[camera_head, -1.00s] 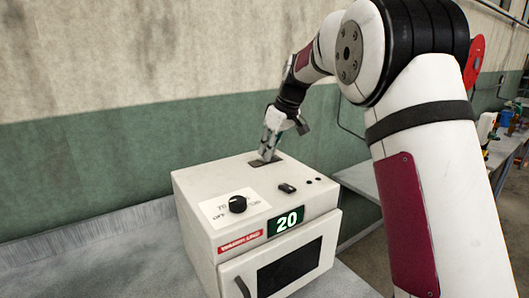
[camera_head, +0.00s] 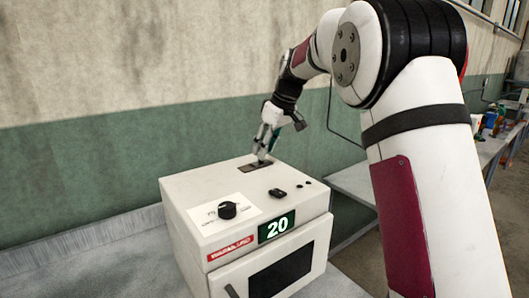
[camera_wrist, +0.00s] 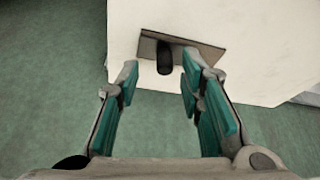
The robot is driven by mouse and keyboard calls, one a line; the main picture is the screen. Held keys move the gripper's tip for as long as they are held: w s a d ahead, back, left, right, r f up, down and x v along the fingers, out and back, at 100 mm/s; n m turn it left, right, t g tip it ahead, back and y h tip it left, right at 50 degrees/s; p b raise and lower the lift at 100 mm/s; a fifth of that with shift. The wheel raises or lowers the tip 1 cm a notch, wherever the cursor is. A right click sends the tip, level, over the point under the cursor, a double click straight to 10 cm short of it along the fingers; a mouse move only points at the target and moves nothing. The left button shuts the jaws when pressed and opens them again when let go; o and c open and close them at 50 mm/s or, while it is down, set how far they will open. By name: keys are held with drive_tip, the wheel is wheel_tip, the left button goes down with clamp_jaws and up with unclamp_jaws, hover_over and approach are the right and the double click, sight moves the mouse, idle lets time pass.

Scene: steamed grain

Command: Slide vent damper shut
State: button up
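The vent damper is a dark rectangular plate (camera_head: 255,166) on top of the white oven-like box (camera_head: 200,190). In the wrist view the plate (camera_wrist: 204,52) carries a black upright knob (camera_wrist: 165,60). My gripper (camera_head: 262,158) points down over the far right end of the plate. In the wrist view my gripper (camera_wrist: 160,80) is open, its teal-padded fingers apart. The knob shows beyond and between the fingertips, with a gap on each side. I see no contact with it. In the head view the fingers hide the knob.
The box has a black dial (camera_head: 227,210), a small black switch (camera_head: 278,193), a green "20" display (camera_head: 276,227) and a front door with a dark window (camera_head: 283,271). It stands on a grey bench (camera_head: 95,262) near a green-and-cream wall. Another bench (camera_head: 355,183) stands at right.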

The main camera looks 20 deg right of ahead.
drive_tip(key=v, duration=1)
drive_tip(key=s+a+m+h, duration=0.1)
drive_tip(key=s+a+m, duration=0.1)
drive_tip(key=s, duration=0.8)
drive_tip(key=s+a+m+h, duration=0.1)
drive_tip(key=s+a+m, duration=0.15)
drive_tip(key=s, duration=0.75)
drive_tip(key=s+f+m, duration=0.1)
drive_tip(key=s+f, duration=0.4)
drive_tip(key=s, duration=0.4)
drive_tip(key=s+a+f+m+t, duration=0.1)
drive_tip(key=s+f, duration=0.5)
drive_tip(key=s, duration=0.4)
drive_tip(key=shift+h, duration=0.3)
drive_tip(key=shift+o, duration=0.6)
drive_tip(key=shift+f, duration=0.1)
